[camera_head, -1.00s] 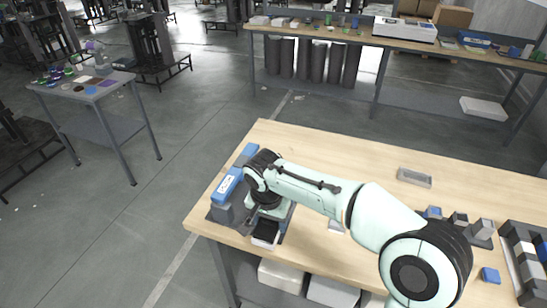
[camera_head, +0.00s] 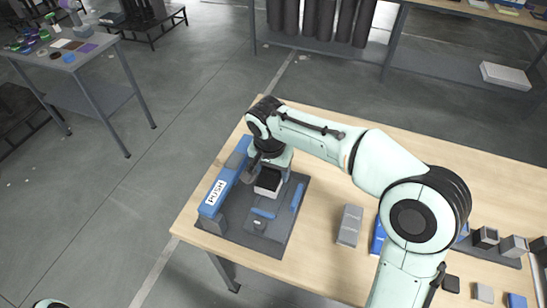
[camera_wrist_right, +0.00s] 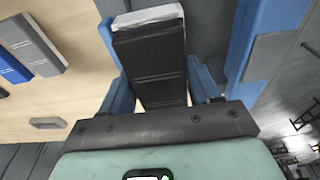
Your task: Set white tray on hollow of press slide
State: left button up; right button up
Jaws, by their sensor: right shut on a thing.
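The white tray (camera_head: 268,183) has a black top face and a pale rim. My right gripper (camera_head: 266,168) is shut on it and holds it over the back part of the press's dark base. In the right wrist view the tray (camera_wrist_right: 150,60) lies between the blue fingers, its white end farthest away. The press has a blue bar marked PUSH (camera_head: 217,192) along its left side. A grey piece, possibly the press slide (camera_head: 257,224), sits near blue strips in front of the tray. Its hollow is too small to make out. My left gripper is out of view.
A grey block (camera_head: 349,225) and a blue piece (camera_head: 378,236) lie right of the press. Several small blocks stand farther right, partly behind my right arm. The wooden table (camera_head: 318,200) is bare between press and grey block. Its left edge is close to the press.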

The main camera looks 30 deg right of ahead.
jog(key=shift+s+a+f+b, duration=0.1)
jog(key=shift+f+b, duration=0.55)
jog(key=shift+f, duration=0.15)
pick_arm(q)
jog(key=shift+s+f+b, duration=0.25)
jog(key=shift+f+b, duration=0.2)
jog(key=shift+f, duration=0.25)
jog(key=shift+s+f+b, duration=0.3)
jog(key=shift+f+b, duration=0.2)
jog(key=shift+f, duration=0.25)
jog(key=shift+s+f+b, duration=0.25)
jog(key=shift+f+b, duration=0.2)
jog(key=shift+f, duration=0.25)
pick_arm(e)
jog(key=shift+f, duration=2)
pick_arm(q)
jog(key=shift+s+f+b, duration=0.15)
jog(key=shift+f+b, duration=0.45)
jog(key=shift+b, duration=0.05)
pick_arm(e)
jog(key=shift+f, duration=0.95)
jog(key=o, duration=1.3)
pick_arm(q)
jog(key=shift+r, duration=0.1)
pick_arm(e)
jog(key=shift+r, duration=0.1)
